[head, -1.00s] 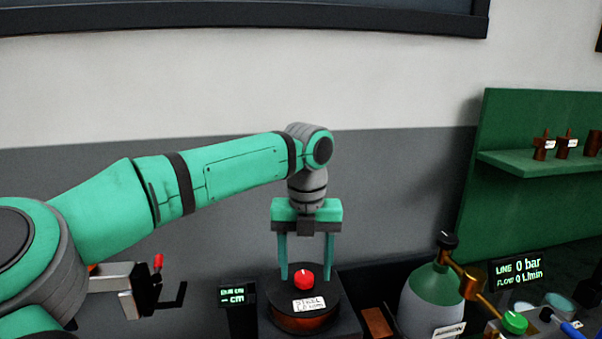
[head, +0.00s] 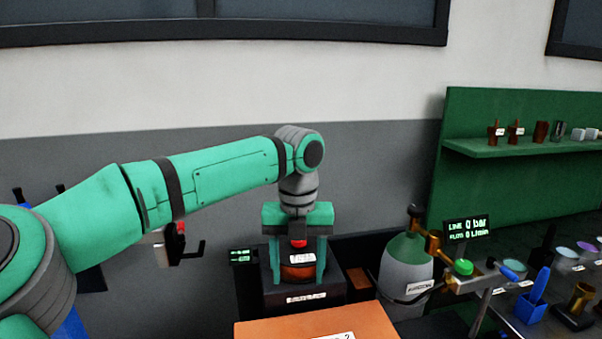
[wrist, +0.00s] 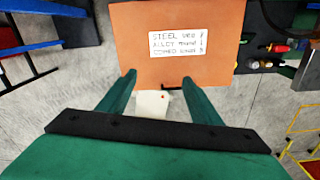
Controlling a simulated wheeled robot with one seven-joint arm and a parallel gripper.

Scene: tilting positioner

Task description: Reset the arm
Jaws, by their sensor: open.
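My gripper (head: 298,270) is open, pointing down, with its two green fingers spread. In the head view the fingers frame a dark round unit with a red knob (head: 298,243) on top, a white label (head: 302,257) and a brown lower part. The wrist view shows my gripper (wrist: 165,82) with no such unit between the fingers, so they look apart from it. The unit sits on a dark labelled base (head: 305,298), partly hidden by my fingers.
An orange board (head: 265,328) with a written label lies in front of the unit; it also shows in the wrist view (wrist: 127,50). A small display (head: 242,256) stands left. A grey-green argon cylinder (head: 404,275) and gauge display (head: 468,227) stand right, below a green shelf (head: 480,149).

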